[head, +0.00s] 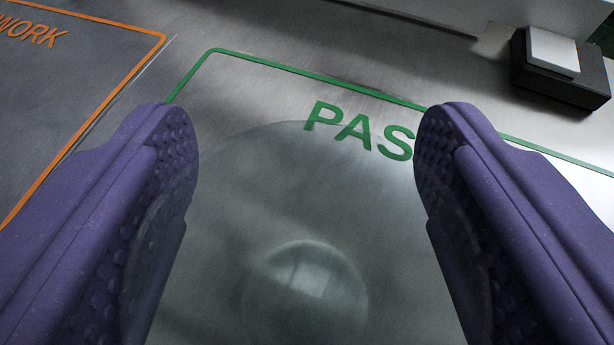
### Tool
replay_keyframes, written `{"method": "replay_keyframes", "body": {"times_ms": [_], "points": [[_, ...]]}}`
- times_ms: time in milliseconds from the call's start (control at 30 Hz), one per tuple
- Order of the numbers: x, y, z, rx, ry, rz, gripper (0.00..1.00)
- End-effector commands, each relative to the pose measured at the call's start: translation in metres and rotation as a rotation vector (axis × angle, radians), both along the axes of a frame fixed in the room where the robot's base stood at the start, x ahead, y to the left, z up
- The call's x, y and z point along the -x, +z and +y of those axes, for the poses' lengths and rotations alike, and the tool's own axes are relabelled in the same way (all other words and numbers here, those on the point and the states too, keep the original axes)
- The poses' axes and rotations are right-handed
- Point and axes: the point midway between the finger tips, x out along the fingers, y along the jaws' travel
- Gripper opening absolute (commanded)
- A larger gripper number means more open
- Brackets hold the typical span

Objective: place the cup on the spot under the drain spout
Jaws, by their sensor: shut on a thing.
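A clear, see-through cup (300,215) is between the two purple, dimpled fingers of my gripper (305,130). Its wide, faint rim curves from finger to finger, and a smaller round shape, likely its base, shows low in the middle. My gripper is shut on the cup, with one finger on each side. The steel surface shows through the cup, and I cannot tell whether the cup touches it. The drain spout and the spot under it are not in view.
A green-outlined area marked with green letters "PAS" (358,130) lies beneath and beyond the cup; my right finger hides any further letters. An orange-outlined area marked "WORK" (35,32) is at the left. A black block with a white top (555,55) stands at the upper right.

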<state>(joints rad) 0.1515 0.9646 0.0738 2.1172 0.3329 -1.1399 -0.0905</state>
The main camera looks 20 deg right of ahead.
Motion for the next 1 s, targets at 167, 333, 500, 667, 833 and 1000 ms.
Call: {"method": "replay_keyframes", "body": {"times_ms": [167, 333, 500, 667, 833, 1000], "points": [[0.0, -0.003, 0.0, 0.0, 0.0, 0.001, 0.86], [0.0, -0.002, 0.0, 0.0, 0.0, 0.001, 0.96], [0.0, -0.002, 0.0, 0.0, 0.0, 0.001, 0.96], [0.011, 0.007, 0.006, 0.0, 0.003, 0.002, 0.96], [0.045, 0.023, 0.021, 0.0, 0.003, 0.004, 0.96], [0.078, 0.037, 0.034, 0.001, 0.003, 0.003, 0.96]]}}
